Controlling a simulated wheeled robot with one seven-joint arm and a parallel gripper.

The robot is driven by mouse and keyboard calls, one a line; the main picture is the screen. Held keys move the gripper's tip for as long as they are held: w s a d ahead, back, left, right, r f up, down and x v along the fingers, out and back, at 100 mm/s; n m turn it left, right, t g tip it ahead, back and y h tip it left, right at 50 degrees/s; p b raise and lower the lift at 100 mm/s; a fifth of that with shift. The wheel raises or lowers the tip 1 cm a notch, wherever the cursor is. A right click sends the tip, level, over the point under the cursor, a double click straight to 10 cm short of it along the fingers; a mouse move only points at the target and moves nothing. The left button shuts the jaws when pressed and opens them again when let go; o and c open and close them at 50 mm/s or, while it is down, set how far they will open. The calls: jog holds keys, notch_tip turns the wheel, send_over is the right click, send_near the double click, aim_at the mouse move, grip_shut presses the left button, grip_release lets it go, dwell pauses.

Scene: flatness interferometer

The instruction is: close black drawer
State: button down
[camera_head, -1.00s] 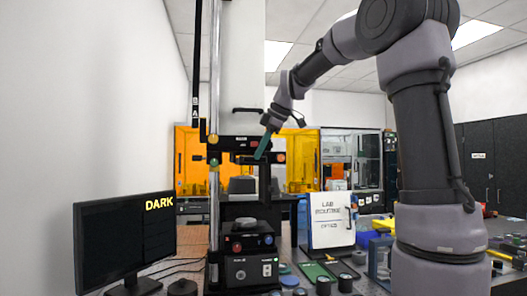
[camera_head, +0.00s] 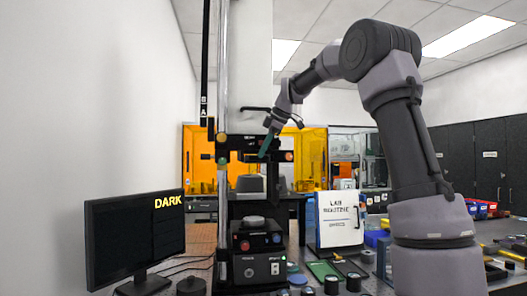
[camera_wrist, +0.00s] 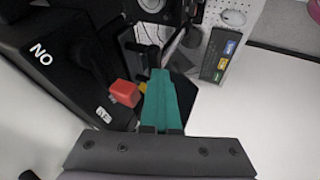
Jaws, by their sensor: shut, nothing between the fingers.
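My gripper (camera_head: 266,148) has teal fingers that are shut and empty. It points down beside the black crosspiece (camera_head: 252,143) of the tall interferometer stand. In the wrist view, the gripper (camera_wrist: 158,100) is close to a red knob (camera_wrist: 125,93) and a black unit marked "NO" (camera_wrist: 40,75); I cannot tell whether they touch. A black box with knobs (camera_head: 257,238) sits low on the stand. I cannot make out for certain which black part is the drawer, or how far it is open.
A monitor reading "DARK" (camera_head: 135,233) stands at left. A white "LAB ROUTINE" sign (camera_head: 338,219) stands on the bench to the right of the stand. Orange panels (camera_head: 310,160) are behind it. Blue and red bins (camera_head: 482,208) are farther right.

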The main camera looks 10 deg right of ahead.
jog(key=v, duration=1.1)
jog(key=s+d+f+m, duration=0.1)
jog(key=s+f+m, duration=0.6)
jog(key=s, duration=0.3)
jog(key=s+d+f+m+t+h, duration=0.1)
jog(key=s+d+f+m, duration=0.1)
jog(key=s+f+m, duration=0.5)
jog(key=s+d+f+m+t+h, duration=0.1)
jog(key=s+f+m, duration=0.6)
jog(key=s, duration=0.7)
jog(key=shift+d+f, duration=0.45)
jog(key=shift+s, duration=0.15)
